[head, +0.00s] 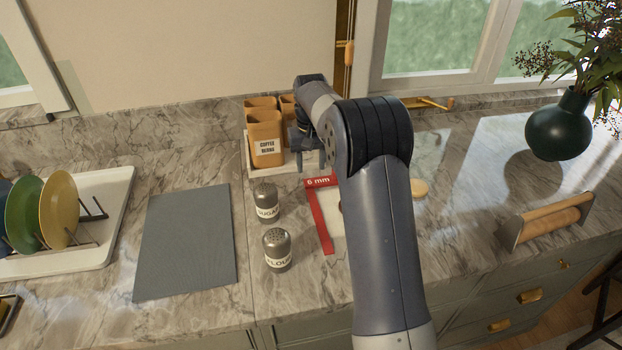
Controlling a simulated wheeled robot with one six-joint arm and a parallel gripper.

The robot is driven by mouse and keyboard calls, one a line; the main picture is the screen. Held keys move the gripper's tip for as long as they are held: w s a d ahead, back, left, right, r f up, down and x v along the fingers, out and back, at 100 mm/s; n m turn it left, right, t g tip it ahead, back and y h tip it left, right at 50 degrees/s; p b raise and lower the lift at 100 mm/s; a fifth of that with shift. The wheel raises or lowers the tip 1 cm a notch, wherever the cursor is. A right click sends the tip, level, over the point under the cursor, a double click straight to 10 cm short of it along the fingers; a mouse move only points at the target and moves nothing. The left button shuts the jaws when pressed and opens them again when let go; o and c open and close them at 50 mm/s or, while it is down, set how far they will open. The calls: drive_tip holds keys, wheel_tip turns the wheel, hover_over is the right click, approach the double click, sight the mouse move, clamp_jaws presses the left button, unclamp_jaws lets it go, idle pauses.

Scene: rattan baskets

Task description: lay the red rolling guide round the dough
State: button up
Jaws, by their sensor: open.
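The red rolling guide (318,219) lies on the counter in the head view, with "6 mm" on its far bar. Its left bar and far left corner show; my arm hides the rest. A pale area shows inside that corner, with a small brownish edge beside my arm. I cannot tell whether that edge is the dough. A round tan piece (419,188) shows right of my arm, and I cannot tell what it is. My gripper (312,163) is open, near the guide's far left corner and in front of the canisters. I see nothing held in it.
Sugar (266,203) and flour (277,250) shakers stand close left of the guide. Orange canisters (265,139) stand on a pale tray behind. A grey mat (186,242) and dish rack (112,222) are left. A rolling pin (549,221) in a holder and a green vase (560,127) are right.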

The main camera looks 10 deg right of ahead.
drive_tip(key=shift+r, duration=2.65)
